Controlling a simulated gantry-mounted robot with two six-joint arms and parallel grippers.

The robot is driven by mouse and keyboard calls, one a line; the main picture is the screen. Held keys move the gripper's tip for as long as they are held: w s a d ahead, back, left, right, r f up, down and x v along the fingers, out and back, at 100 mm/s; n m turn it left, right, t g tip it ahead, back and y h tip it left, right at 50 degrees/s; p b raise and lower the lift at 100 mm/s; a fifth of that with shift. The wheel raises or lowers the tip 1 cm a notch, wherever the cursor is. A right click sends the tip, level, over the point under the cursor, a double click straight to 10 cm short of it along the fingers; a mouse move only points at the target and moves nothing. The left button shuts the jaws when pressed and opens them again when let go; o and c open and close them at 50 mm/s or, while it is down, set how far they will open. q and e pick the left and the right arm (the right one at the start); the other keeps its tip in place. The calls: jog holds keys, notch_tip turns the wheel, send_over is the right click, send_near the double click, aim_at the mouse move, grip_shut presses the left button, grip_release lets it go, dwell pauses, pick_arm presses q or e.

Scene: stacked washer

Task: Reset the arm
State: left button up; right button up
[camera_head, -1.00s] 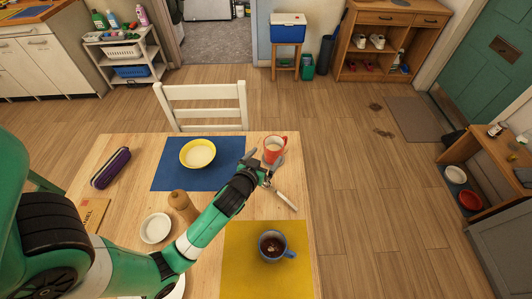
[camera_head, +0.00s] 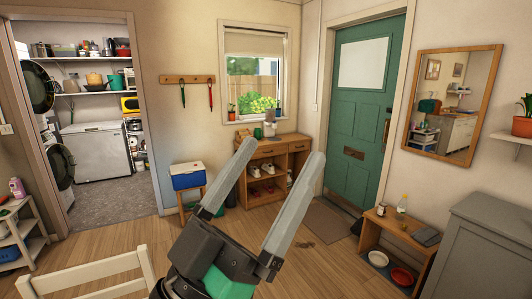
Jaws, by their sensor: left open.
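My left gripper (camera_head: 265,192) is raised in the lower middle of the head view, large and close to the camera. Its two long grey fingers point up and to the right and stand wide apart, with nothing between them. Part of its dark body and a green piece show at the bottom edge. My right gripper is not in view. The table with the mugs and bowl is out of the picture.
A white chair back (camera_head: 90,275) is at the lower left. A blue cooler (camera_head: 187,177) on a stool, a wooden shelf unit (camera_head: 262,160) and a green door (camera_head: 357,110) stand beyond. A low wooden bench (camera_head: 395,240) and grey cabinet (camera_head: 490,235) are at right. Wooden floor between is open.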

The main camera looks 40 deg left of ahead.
pick_arm(q)
jog(key=s+d+r+h, duration=0.1)
jog(key=s+r+m+t+h, duration=0.1)
jog(key=r, duration=0.1)
jog(key=shift+s+d, duration=0.3)
jog(key=shift+d, duration=0.05)
jog(key=shift+r, duration=0.1)
notch_tip(320, 180, up, 32)
jog(key=p, duration=3.2)
jog(key=shift+w, duration=0.1)
